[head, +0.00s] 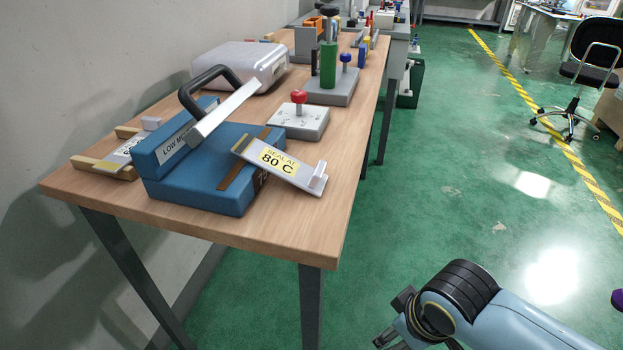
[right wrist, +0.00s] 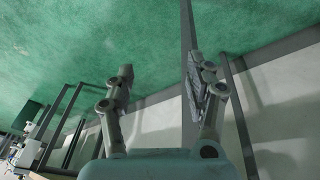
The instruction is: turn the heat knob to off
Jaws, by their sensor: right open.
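The blue sealing machine (head: 200,175) stands at the near end of the wooden table in the head view. It has a raised metal arm with a black handle (head: 208,84) and a partly covered "LOW M..." label (head: 174,149). A tag reading "SEAL AT 80 C" (head: 279,163) lies slanted at its right side. I cannot make out a heat knob; the machine's right side is partly hidden by the tag. My right gripper (head: 392,334) is at the bottom, off the table and well away from the machine. In the right wrist view its jaws (right wrist: 160,78) are open and empty.
A red-topped knob on a grey block (head: 298,122) sits behind the machine. A green-handled press (head: 328,68) and a white case (head: 238,66) stand farther back. Another tag on a wooden stand (head: 104,167) is at left. The green floor (head: 440,190) right of the table is open.

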